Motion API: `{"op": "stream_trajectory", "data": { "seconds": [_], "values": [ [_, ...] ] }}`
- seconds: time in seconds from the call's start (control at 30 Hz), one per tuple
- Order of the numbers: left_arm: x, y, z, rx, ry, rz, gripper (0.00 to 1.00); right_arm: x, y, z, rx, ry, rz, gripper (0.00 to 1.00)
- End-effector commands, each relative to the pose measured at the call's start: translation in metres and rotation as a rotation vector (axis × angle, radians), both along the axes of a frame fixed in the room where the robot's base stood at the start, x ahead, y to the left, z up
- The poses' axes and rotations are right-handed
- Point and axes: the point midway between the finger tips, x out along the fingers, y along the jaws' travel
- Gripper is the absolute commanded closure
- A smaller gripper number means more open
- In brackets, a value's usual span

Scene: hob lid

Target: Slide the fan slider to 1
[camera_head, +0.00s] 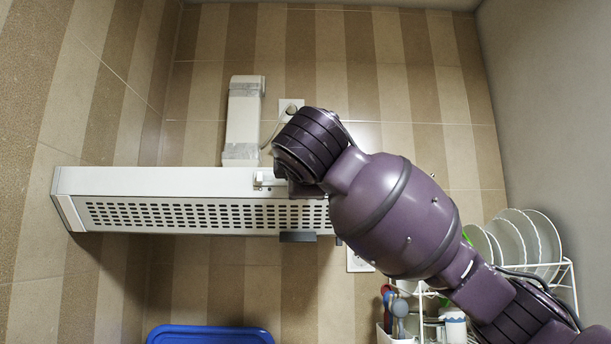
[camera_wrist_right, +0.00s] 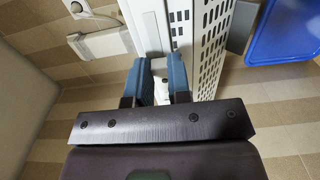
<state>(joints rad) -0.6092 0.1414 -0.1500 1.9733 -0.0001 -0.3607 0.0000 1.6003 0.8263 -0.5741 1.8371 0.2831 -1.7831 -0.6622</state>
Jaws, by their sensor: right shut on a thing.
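The white range hood (camera_head: 150,182) with its perforated grille spans the wall in the head view. A small white slider housing (camera_head: 262,178) sits on its front face, just left of my right wrist. In the right wrist view my right gripper (camera_wrist_right: 161,72) has its two blue fingers at the hood's front (camera_wrist_right: 148,18), closed on a small pale piece, the fan slider (camera_wrist_right: 158,64). The slider is mostly hidden between the fingers, and its setting marks cannot be read. In the head view my wrist covers the fingertips. My left gripper is not in view.
A dark grey plate (camera_head: 297,237) hangs below the hood. A white duct (camera_head: 243,118) rises above it, beside a plugged wall socket (camera_head: 291,107). A dish rack with plates (camera_head: 515,240) stands at right, under my arm. A blue tray (camera_head: 210,335) is at the bottom.

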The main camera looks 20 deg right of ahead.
Motion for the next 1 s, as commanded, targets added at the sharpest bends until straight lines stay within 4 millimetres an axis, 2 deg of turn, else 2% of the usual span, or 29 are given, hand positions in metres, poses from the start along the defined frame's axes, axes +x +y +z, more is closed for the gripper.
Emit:
{"op": "stream_trajectory", "data": {
  "seconds": [0.3, 0.53, 0.57, 0.7, 1.0],
  "values": [
    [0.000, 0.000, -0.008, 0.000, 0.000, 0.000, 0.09, -0.004, -0.012, -0.002, 0.000, 0.001, 0.001, 1.00],
    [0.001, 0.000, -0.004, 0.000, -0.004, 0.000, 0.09, -0.004, -0.012, -0.001, -0.001, 0.001, 0.001, 1.00],
    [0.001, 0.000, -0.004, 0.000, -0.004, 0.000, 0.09, -0.004, -0.012, -0.001, -0.001, 0.001, 0.001, 0.78],
    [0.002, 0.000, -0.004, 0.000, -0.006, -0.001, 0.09, -0.004, -0.012, -0.001, -0.001, 0.001, 0.001, 0.56],
    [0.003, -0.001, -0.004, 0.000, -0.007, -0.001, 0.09, -0.005, -0.012, 0.000, -0.001, 0.000, 0.001, 0.55]
  ]
}}
